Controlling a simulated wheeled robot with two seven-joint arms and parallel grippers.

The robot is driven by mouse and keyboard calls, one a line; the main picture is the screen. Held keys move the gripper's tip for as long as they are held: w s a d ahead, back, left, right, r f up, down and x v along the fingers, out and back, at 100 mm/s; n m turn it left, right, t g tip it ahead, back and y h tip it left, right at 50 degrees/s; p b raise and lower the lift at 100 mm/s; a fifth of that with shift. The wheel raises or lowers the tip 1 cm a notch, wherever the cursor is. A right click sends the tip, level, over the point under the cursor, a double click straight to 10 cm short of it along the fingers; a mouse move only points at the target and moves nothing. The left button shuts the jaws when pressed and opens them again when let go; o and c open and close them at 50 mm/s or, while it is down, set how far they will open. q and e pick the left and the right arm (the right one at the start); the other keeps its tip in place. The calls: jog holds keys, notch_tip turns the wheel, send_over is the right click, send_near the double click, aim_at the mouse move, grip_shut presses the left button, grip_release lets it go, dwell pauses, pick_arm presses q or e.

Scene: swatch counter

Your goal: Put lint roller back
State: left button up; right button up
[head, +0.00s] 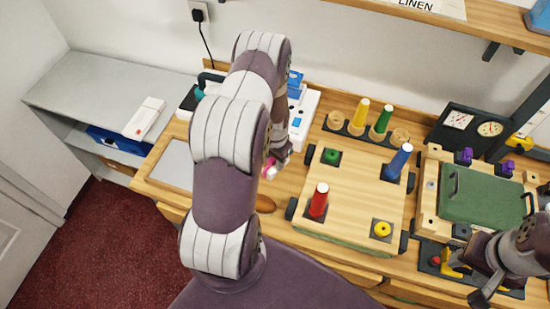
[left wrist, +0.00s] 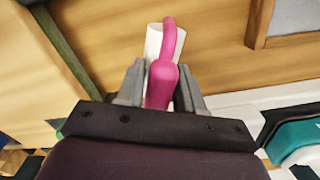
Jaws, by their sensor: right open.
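The lint roller has a pink curved handle (left wrist: 162,80) and a white roll (left wrist: 153,42). In the left wrist view the handle lies between the two fingers of my left gripper (left wrist: 161,82), which look closed on its sides. In the head view only a bit of pink (head: 270,167) shows beside my left gripper (head: 279,158), above the wooden counter left of the peg board; my arm hides the rest. I cannot tell how high the roller is. My right gripper (head: 481,274) is open and empty at the lower right.
A wooden peg board (head: 350,205) with coloured cones stands right of my left gripper. A green-lidded box (head: 482,200) and dial gauges (head: 473,127) are further right. A grey side shelf (head: 105,90) with a white box (head: 145,118) is at left.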

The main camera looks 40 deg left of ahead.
pick_arm(q)
jog(key=shift+o, duration=1.3)
jog(key=shift+r, duration=0.1)
notch_tip(320, 180, up, 12)
jog(key=b, duration=0.3)
jog(key=s+d+r, duration=0.4)
jog(key=s+d, duration=0.1)
jog(key=d, duration=0.2)
jog(key=s+d+r+t, duration=0.1)
jog(key=s+d+r, duration=0.4)
jog(key=d, duration=0.3)
jog(key=shift+d+r+n, duration=0.15)
jog(key=shift+r+n, duration=0.15)
jog(key=shift+n, duration=0.1)
